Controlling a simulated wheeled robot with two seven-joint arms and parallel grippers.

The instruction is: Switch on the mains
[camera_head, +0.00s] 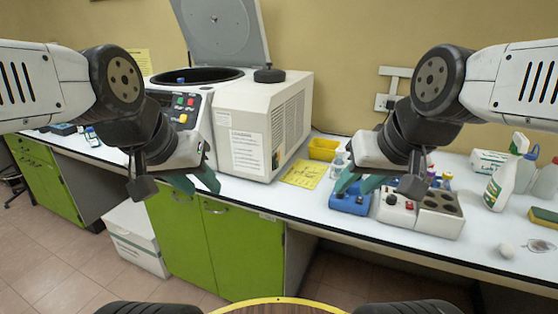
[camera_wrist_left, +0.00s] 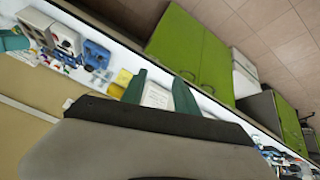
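No switch labelled as the mains can be made out. A large white centrifuge (camera_head: 262,115) stands on the bench with its lid raised; its dark front panel (camera_head: 183,104) has red, green and yellow buttons. A white wall fitting with a socket (camera_head: 385,102) is on the wall to its right, partly behind my right arm. A blue device (camera_head: 350,203) and a white block device with round wells and a red control (camera_head: 397,212) stand on the right. My left gripper (camera_head: 195,182) is open and empty before the centrifuge; its parted teal fingers show in the left wrist view (camera_wrist_left: 160,92). My right gripper (camera_head: 358,182) is open above the blue device.
A yellow tray (camera_head: 323,149) and a yellow sheet (camera_head: 305,174) lie right of the centrifuge. White bottles (camera_head: 500,184) and a sponge (camera_head: 543,217) are at the far right. Green cabinets (camera_head: 240,240) are below the bench. The bench edge between my grippers is clear.

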